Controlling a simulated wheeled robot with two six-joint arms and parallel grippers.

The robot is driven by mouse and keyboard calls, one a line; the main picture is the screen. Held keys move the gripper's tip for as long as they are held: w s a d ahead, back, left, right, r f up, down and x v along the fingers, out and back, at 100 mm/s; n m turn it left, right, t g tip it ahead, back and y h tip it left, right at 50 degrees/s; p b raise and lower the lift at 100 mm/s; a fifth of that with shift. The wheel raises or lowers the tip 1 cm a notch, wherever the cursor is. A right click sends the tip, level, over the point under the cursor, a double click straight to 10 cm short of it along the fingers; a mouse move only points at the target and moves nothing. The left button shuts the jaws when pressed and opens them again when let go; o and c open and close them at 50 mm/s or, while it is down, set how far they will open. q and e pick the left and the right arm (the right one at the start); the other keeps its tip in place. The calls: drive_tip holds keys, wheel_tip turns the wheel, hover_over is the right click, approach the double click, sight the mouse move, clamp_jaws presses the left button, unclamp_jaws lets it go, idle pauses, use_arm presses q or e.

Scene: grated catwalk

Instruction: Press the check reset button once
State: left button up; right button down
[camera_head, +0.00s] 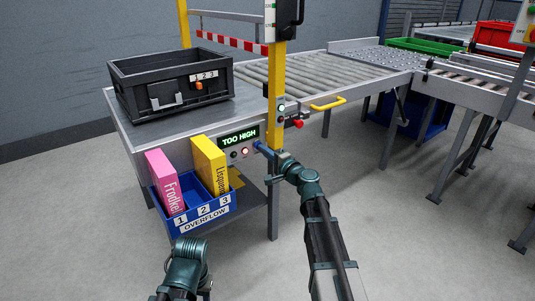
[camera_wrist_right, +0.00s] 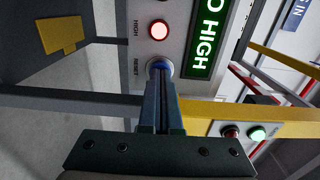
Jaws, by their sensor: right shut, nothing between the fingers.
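The control panel under the table's edge carries a green display (camera_head: 239,137) reading TOO HIGH. In the right wrist view the blue reset button (camera_wrist_right: 160,65) sits next to the word RESET. My right gripper (camera_head: 262,148) is shut and empty. In the wrist view its fingertips (camera_wrist_right: 160,82) are at the blue button and cover its lower part; I cannot tell whether they touch or press it. The lamp marked HIGH (camera_wrist_right: 159,29) glows red. My left gripper (camera_head: 188,246) is low in the head view; its fingers cannot be made out.
A black crate (camera_head: 175,85) stands on the table left of the yellow post (camera_head: 276,90). A blue overflow bin (camera_head: 205,211) holds a pink box (camera_head: 166,183) and a yellow box (camera_head: 209,165) below the panel. A yellow handle (camera_head: 328,104) juts out on the right. The floor in front is clear.

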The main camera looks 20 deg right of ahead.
drive_tip(key=shift+x, duration=0.9)
use_arm(q)
drive_tip(key=shift+s+d, duration=0.3)
drive_tip(key=shift+d, duration=0.45)
use_arm(e)
drive_tip(key=v, duration=1.4)
drive_tip(key=shift+s, duration=0.1)
